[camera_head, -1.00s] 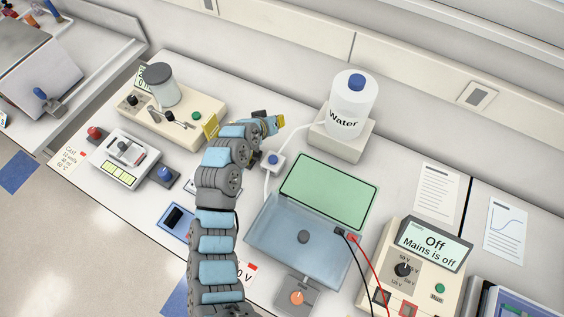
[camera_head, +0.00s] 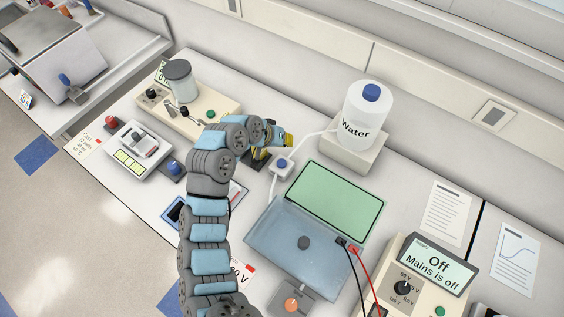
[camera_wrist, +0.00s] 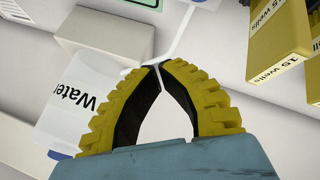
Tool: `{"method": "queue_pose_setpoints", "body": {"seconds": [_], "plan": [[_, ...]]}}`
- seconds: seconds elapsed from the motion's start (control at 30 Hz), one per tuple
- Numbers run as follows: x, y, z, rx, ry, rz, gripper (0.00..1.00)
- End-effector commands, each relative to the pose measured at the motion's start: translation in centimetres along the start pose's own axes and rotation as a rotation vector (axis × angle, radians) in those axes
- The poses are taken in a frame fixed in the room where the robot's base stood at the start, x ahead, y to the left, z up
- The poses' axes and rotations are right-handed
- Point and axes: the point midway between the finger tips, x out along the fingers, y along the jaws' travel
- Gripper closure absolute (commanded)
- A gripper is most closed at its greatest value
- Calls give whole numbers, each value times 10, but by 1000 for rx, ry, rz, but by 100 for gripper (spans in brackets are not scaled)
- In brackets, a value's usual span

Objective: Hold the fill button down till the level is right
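The fill button is a blue button (camera_head: 282,163) on a small white box, with a white tube running from it to the water bottle (camera_head: 367,117). The bottle also shows on its side in the wrist view (camera_wrist: 85,105). My gripper (camera_head: 284,143) is just above and behind the button in the head view, apparently not touching it. In the wrist view its yellow fingertips (camera_wrist: 154,68) come together with nothing held between them. The button cannot be made out there. The clear bluish tank (camera_head: 300,240) with a green panel (camera_head: 334,200) stands in front; its liquid level is hard to tell.
A power supply (camera_head: 432,262) reads "Off, Mains is off", with red and black leads to the tank. A balance (camera_head: 138,150) and a stirrer with a jar (camera_head: 184,85) stand at left. Yellow combs marked "15 Wells" (camera_wrist: 282,35) are close in the wrist view.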

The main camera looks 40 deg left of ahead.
Motion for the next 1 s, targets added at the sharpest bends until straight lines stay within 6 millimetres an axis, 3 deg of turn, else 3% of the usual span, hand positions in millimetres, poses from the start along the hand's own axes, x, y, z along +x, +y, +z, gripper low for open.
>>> {"method": "queue_pose_setpoints", "body": {"seconds": [1.0], "plan": [[70,-37,37,0,1,1,100]]}}
